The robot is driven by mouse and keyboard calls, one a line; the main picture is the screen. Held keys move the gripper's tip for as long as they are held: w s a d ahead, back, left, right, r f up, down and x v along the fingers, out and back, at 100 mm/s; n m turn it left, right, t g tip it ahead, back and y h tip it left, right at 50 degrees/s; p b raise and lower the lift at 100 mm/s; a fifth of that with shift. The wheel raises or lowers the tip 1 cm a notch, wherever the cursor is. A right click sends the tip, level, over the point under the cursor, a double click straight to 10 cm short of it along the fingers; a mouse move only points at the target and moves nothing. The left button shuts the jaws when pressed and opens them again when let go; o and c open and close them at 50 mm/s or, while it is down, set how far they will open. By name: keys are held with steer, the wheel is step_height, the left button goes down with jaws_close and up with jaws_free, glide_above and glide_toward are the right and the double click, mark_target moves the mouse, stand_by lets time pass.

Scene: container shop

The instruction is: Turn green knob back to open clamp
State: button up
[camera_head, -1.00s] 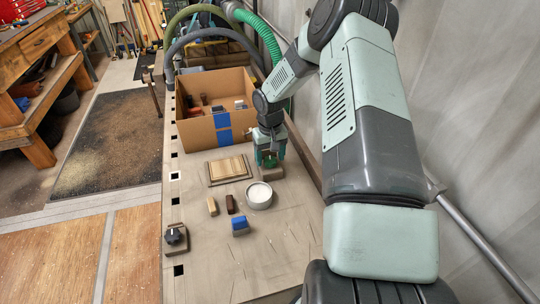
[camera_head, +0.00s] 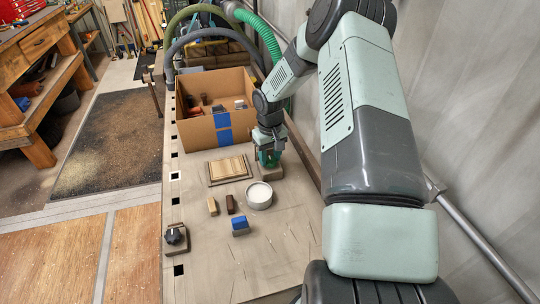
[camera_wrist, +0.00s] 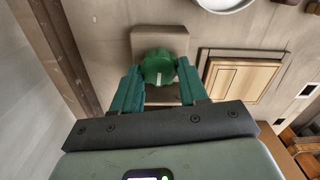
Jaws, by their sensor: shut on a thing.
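The green knob (camera_wrist: 159,67) sits on a brown-grey block base (camera_wrist: 172,40), with a white mark on its face, in the wrist view. My gripper (camera_wrist: 161,78) is shut on the knob, with one teal finger on each side of it. In the head view my gripper (camera_head: 268,157) points down over the base (camera_head: 271,173), on the right side of the bench by the wall. The knob is mostly hidden there by the fingers. A wooden panel in a frame (camera_head: 229,169) lies left of the base; it also shows in the wrist view (camera_wrist: 240,77). I cannot tell whether it is clamped.
A cardboard box (camera_head: 203,125) with blue tape stands behind and left of my gripper. A round white-filled bowl (camera_head: 259,195), a blue-topped block (camera_head: 240,225), small wooden blocks (camera_head: 212,205) and a black knob on a base (camera_head: 175,238) are nearer. The front right bench is clear.

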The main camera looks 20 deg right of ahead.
steer(key=o, duration=1.1)
steer(key=shift+c, duration=0.2)
step_height(320, 180, up, 11)
steer(key=shift+f, duration=0.1)
step_height(320, 180, up, 12)
steer(key=t+h, duration=0.1)
glide_above(270, 159)
steer(key=s+a, duration=0.2)
steer(key=s, duration=0.2)
steer(key=s+a+r+t, duration=0.1)
steer(key=s+a+r, duration=0.2)
steer(key=s+r, duration=0.5)
steer(key=s+a+r+m+t, duration=0.1)
steer(key=s+r, duration=0.3)
steer(key=s, duration=0.6)
steer(key=s+a+r+t+y, duration=0.1)
steer(key=s+r, duration=0.3)
steer(key=s, duration=0.6)
steer(key=shift+s+a+m+t, duration=0.2)
steer(key=shift+s+m+t, duration=0.2)
steer(key=shift+t, duration=0.4)
